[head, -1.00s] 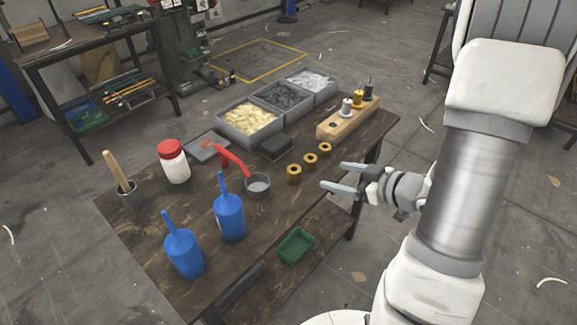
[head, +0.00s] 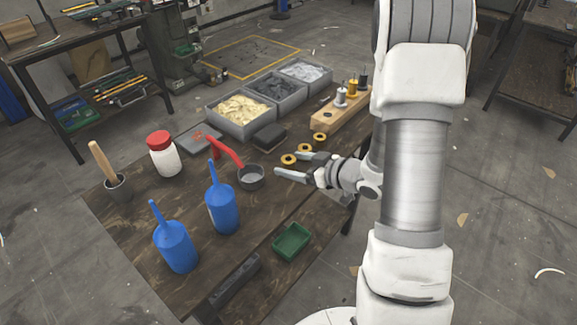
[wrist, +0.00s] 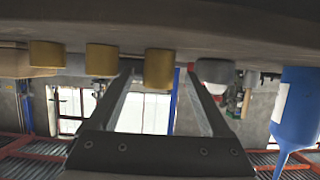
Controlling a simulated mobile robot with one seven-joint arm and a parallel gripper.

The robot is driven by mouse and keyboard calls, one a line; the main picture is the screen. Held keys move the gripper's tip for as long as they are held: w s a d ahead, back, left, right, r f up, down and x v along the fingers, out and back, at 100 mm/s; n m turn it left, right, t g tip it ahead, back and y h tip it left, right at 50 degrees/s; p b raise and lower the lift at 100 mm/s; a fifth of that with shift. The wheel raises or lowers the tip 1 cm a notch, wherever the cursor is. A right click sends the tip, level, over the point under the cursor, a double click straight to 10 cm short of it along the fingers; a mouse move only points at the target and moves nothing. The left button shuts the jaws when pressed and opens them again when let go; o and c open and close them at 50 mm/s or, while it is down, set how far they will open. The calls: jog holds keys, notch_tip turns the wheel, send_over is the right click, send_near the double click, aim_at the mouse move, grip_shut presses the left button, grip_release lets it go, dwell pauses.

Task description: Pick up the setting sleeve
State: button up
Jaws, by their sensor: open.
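Three short brass sleeves stand in a row on the wooden table: the near one (head: 288,160), the middle one (head: 305,148) and the far one (head: 320,137). I cannot tell from looks which is the setting sleeve. My gripper (head: 289,164) is open and low beside the near sleeve, its fingers pointing left. In the inverted wrist view, one brass sleeve (wrist: 158,68) shows between the two fingers, ahead and apart from them. The other two (wrist: 101,59) (wrist: 47,53) show left of it, outside the fingers. Nothing is held.
A grey cup (head: 251,178) with a red-handled tool stands just left of my fingertips. Blue bottles (head: 222,212) stand nearer the front. A dark block (head: 269,137), bins (head: 240,128) and a wooden peg block (head: 342,118) are behind. A green tray (head: 292,242) is lower, at the front.

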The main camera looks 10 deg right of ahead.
aim_at(286, 160)
jog(key=x, duration=0.2)
jog(key=b+x, duration=0.1)
jog(key=x, duration=0.2)
jog(key=shift+w+r, duration=0.1)
jog(key=shift+r, duration=0.15)
grip_shut()
